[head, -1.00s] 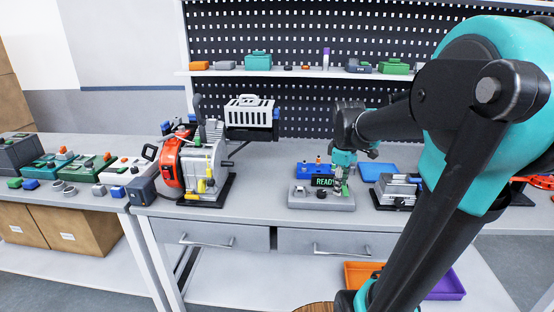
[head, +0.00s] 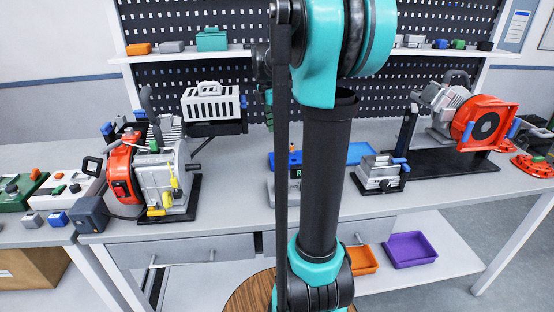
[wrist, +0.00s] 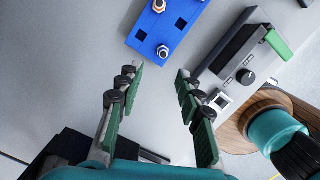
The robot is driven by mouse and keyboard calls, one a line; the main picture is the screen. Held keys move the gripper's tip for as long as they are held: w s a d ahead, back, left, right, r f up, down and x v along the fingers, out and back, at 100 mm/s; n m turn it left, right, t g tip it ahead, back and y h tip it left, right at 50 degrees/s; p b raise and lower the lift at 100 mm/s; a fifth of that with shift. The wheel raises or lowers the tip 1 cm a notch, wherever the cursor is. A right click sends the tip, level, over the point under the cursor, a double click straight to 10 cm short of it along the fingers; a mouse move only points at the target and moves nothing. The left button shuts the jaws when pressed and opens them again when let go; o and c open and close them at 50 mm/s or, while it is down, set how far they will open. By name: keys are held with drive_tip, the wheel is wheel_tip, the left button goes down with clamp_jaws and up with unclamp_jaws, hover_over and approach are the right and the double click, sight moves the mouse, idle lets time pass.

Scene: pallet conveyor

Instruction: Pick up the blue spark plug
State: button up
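A blue block (wrist: 180,22) shows at the top of the wrist view, cut off by the frame edge. It has dark square holes and two metal-tipped plugs seen from above, a near plug (wrist: 163,52) and a far plug (wrist: 159,6). I cannot tell from their tops which one is the blue spark plug. My gripper (wrist: 160,76) is open and empty, with green-padded fingers apart, just short of the near plug. In the head view the block (head: 281,160) is partly hidden behind my arm, with an orange-topped plug (head: 291,148) on it.
A grey box with a switch and knob (wrist: 235,62) stands right of my gripper. A blue tray (head: 362,151) and a grey vise-like fixture (head: 380,174) are on the bench, right of my arm. An orange engine unit (head: 122,172) stands to the left.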

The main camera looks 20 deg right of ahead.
sight(279, 151)
drive_tip(key=f, duration=0.3)
drive_tip(key=d+f, duration=0.1)
drive_tip(key=f, duration=0.6)
drive_tip(key=shift+s+d, duration=0.15)
drive_tip(key=shift+d, duration=0.1)
clamp_jaws()
